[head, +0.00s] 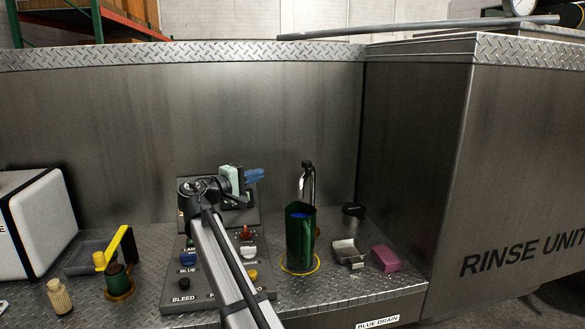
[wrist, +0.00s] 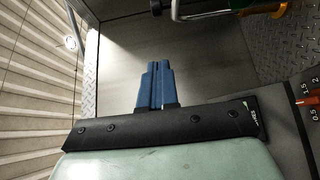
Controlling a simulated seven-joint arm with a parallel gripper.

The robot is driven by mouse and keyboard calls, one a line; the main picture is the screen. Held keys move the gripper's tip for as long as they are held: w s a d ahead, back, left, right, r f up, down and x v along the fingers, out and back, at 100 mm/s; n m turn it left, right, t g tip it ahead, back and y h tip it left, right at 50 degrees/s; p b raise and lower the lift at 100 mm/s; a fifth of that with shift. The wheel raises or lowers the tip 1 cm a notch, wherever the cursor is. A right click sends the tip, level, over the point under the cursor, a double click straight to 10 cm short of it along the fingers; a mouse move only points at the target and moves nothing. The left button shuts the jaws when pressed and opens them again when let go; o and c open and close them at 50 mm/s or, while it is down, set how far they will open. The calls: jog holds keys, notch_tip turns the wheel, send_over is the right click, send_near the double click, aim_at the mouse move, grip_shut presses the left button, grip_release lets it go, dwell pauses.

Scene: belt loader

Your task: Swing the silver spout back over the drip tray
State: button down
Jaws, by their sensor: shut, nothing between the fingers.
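My gripper (head: 254,175) is above the control panel in the head view, its blue fingers pointing right. In the wrist view the blue fingers (wrist: 157,85) are pressed together and hold nothing. The silver spout (head: 306,184), with a black top, stands right of my gripper and apart from it, behind the green jug (head: 300,240), which hides its lower part. A silver curved tube (wrist: 205,14) at the top of the wrist view looks like this spout. A small metal tray (head: 347,250) sits right of the jug; I cannot tell whether it is the drip tray.
The panel (head: 185,292) under my arm carries coloured knobs. A yellow lever (head: 112,248) and a dark grey tray (head: 82,262) are at the left. A pink block (head: 385,258) lies at the right. A metal wall (head: 420,150) bounds the deck on the right.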

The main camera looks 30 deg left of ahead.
jog(key=shift+w, duration=0.1)
jog(key=w+d, duration=0.5)
jog(key=w, duration=0.7)
jog(key=shift+d, duration=0.15)
dwell(0.5)
